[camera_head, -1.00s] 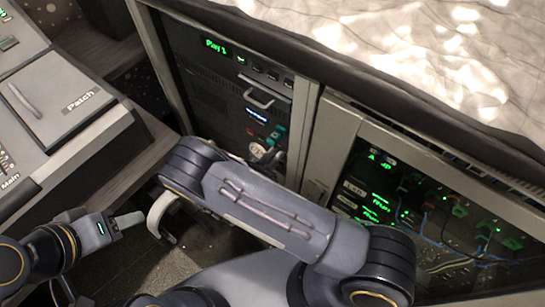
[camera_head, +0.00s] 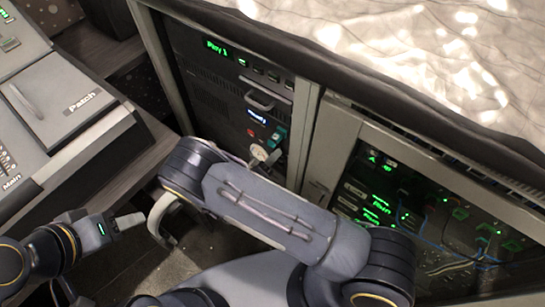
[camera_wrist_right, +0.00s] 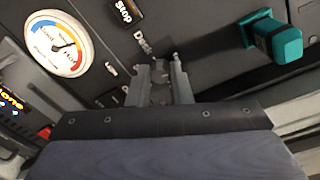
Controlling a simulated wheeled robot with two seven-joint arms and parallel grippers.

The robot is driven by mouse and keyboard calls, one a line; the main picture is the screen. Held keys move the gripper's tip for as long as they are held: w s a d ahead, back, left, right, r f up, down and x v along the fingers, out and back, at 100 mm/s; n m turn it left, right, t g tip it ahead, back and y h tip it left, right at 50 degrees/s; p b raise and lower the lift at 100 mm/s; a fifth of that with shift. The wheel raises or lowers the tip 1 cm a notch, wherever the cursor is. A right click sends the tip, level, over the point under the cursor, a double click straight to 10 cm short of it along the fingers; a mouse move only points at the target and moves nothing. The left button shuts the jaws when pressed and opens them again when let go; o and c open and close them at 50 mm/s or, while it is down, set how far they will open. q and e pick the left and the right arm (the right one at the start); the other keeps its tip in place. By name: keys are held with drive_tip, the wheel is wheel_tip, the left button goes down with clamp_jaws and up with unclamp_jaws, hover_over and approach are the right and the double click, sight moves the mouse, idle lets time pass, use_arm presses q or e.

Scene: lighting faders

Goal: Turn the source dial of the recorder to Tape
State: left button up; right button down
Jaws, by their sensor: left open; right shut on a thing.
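The recorder (camera_head: 208,80) is the dark unit in the left bay of the cabinet, with a green "Play" readout at its top. In the right wrist view, my right gripper (camera_wrist_right: 161,82) is shut on a small dark dial at the recorder's front panel. The dial is mostly hidden between the fingers, and its pointer cannot be made out. Labels, one reading "Stop" (camera_wrist_right: 128,10), stand around the fingertips; others are partly covered or unclear. In the head view my right forearm hides most of this gripper. My left gripper (camera_head: 128,221) is open and empty, low on the left, away from the recorder.
A round white gauge (camera_wrist_right: 60,45) lies left of the fingers and a teal knob (camera_wrist_right: 276,40) right of them. A handle (camera_head: 259,101) sticks out above. A cabled rack (camera_head: 440,215) fills the right bay. A console with a "Patch" panel (camera_head: 75,95) stands at the left.

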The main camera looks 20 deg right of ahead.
drive_tip(key=shift+f+n, duration=0.1)
drive_tip(key=shift+n, duration=0.9)
drive_tip(key=c, duration=1.3)
unclamp_jaws()
drive_tip(key=shift+a, duration=0.1)
drive_tip(key=v, duration=0.7)
drive_tip(key=shift+s+a, duration=0.2)
drive_tip(key=shift+a, duration=0.1)
